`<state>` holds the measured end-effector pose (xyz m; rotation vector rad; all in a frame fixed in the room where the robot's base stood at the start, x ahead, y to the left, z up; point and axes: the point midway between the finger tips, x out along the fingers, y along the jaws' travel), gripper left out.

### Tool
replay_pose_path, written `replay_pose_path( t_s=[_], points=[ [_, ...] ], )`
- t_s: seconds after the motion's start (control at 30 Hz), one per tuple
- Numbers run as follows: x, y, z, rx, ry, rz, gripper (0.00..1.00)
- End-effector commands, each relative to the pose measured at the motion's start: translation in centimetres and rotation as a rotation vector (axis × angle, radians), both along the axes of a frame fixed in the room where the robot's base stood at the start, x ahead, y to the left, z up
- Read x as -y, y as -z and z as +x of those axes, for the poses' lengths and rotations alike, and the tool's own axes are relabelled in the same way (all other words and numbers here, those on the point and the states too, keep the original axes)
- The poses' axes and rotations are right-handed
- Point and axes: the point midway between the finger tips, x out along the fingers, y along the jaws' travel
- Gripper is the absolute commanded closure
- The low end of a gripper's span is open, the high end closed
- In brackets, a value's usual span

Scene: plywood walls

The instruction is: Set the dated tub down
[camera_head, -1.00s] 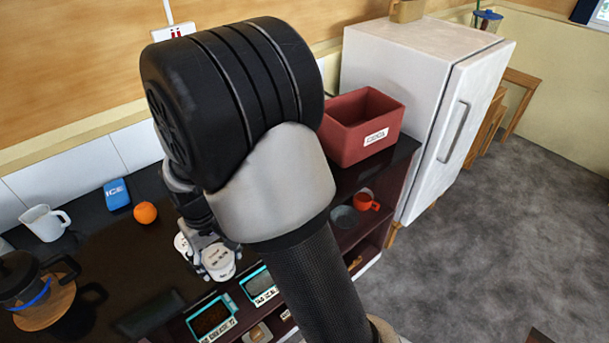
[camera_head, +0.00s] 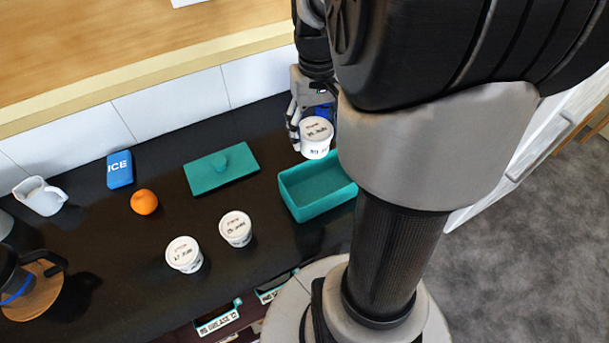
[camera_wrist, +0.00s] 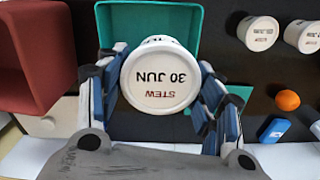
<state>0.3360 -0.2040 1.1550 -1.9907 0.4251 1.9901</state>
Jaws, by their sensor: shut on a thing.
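My gripper (camera_wrist: 160,88) is shut on a white round tub (camera_wrist: 160,75), with a finger on each side. The tub's lid reads STEW 30 JUN. In the head view the held tub (camera_head: 316,139) is at the far edge of an open teal box (camera_head: 330,208); its exact height cannot be told. In the wrist view the tub overlaps the near rim of the teal box (camera_wrist: 112,28). The box's visible inside looks empty. Two similar dated tubs stand on the dark counter, a left one (camera_head: 184,255) and a right one (camera_head: 236,229).
A teal lid with a knob (camera_head: 221,170) lies on the counter left of the box. An orange (camera_head: 144,202), a blue ICE pack (camera_head: 120,169), a white jug (camera_head: 40,196) and a coffee press (camera_head: 20,280) stand further left. A red crate (camera_wrist: 35,60) is beside the box.

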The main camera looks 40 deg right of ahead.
Motion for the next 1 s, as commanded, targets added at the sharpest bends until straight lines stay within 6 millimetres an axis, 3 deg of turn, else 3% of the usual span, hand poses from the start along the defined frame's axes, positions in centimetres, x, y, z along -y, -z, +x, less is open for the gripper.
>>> replay_pose_path(
  t_s=[0.3, 0.5, 0.77, 1.0],
  points=[
    [-0.1, 8.8, -0.1, -0.005, 0.000, 0.003, 0.69],
    [-0.1, 13.3, -0.1, -0.004, -0.001, 0.003, 0.69],
    [0.0, 15.3, 0.0, 0.000, -0.001, 0.000, 0.69],
    [0.0, 18.8, 0.0, -0.003, -0.001, 0.001, 0.69]
  ],
)
